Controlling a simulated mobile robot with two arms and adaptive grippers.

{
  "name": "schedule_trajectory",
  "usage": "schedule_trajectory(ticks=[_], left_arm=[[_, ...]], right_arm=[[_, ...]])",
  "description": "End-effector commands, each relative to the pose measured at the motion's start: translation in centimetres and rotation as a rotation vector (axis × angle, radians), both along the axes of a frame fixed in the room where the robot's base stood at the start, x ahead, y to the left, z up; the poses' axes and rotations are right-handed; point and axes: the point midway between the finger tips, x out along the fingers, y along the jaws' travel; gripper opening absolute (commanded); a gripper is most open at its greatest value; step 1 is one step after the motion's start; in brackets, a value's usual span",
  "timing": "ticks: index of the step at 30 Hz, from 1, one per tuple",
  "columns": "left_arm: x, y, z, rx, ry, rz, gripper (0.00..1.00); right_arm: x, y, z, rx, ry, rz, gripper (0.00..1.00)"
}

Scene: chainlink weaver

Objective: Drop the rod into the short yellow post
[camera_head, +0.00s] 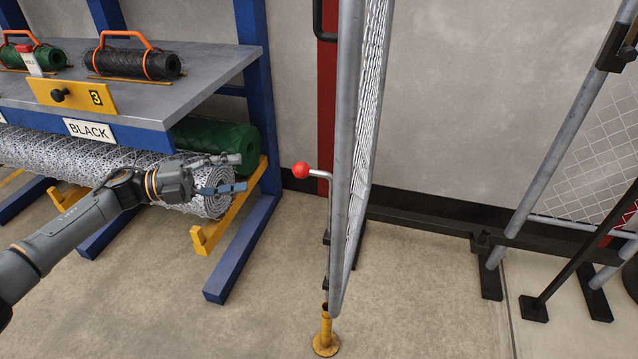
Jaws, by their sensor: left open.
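The rod (330,195) is a thin grey bar with a bent top that ends in a red ball knob (300,170). It hangs upright along the near edge of a mesh gate (344,150). Its lower end is hard to make out against the gate frame. The short yellow post (325,333) stands on the floor on a round base, close below the gate's bottom corner. My left gripper (236,172) is open and empty, to the left of the red knob and apart from it. My right gripper is not in view.
A blue rack (252,40) with a grey shelf (205,72) stands at left. A mesh roll (190,198) lies in its lower part, behind my left gripper. Mesh panels (600,135) on black feet stand at right. Floor (430,300) is bare right of the post.

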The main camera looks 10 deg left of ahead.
Motion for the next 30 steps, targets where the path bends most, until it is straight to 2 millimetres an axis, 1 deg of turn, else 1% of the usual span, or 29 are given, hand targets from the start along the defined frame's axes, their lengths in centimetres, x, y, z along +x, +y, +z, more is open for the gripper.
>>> schedule_trajectory(ticks=[1, 3, 5, 8, 11, 18, 21, 25, 30], left_arm=[[-0.6, -0.1, -0.3, 0.023, -0.018, -0.03, 0.54], [-1.1, -0.3, 0.1, 0.037, -0.03, -0.055, 0.54], [-1.2, -0.6, 0.3, 0.04, -0.034, -0.065, 0.54], [-0.9, -1.5, 0.5, 0.039, -0.036, -0.065, 0.54], [-0.3, -3.1, 0.6, 0.038, -0.036, -0.066, 0.54], [1.6, -8.0, 0.6, 0.036, -0.037, -0.066, 0.54], [2.3, -9.9, 0.6, 0.035, -0.035, -0.064, 0.54], [3.0, -11.7, 0.5, 0.036, -0.035, -0.062, 0.54], [3.5, -12.9, 0.4, 0.038, -0.033, -0.06, 0.54]], right_arm=[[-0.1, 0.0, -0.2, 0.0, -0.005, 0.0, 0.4], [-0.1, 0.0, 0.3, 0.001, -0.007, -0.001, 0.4], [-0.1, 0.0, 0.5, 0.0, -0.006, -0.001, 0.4], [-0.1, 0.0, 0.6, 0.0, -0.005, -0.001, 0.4], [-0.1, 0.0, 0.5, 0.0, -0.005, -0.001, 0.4], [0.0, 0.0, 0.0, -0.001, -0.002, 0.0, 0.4], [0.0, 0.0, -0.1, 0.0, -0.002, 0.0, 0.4], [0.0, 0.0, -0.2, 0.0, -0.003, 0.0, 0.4], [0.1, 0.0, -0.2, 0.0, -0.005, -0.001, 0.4]])
